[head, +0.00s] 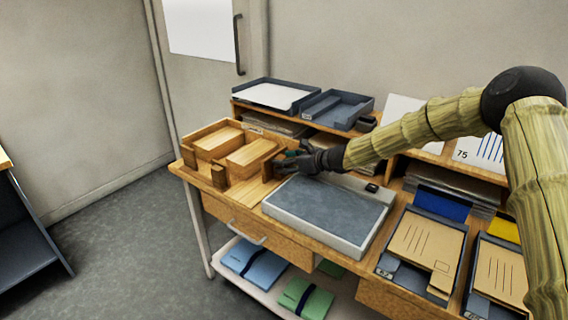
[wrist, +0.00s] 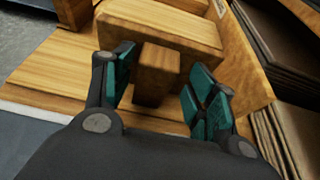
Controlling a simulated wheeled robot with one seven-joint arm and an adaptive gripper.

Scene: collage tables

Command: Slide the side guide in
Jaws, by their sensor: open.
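The wooden jogging tray (head: 232,192) stands at the left end of the table, with a low wall at its back and two wooden blocks inside. A short upright wooden piece, which looks like the side guide's handle (wrist: 157,72), stands in front of a larger wooden block (wrist: 165,22) in the wrist view. In the head view the guide (head: 267,170) is at the tray's right side, partly hidden by my gripper (head: 284,163). My gripper is open, its teal-padded fingers on either side of the handle. A gap shows at the right finger; contact at the left is unclear.
A grey-topped flat device (head: 328,208) lies just right of the tray. Dark paper trays (head: 277,94) sit on the shelf behind. Folders in trays (head: 424,248) are further right. Stacked sheets (wrist: 290,45) stand beyond a wooden wall in the wrist view.

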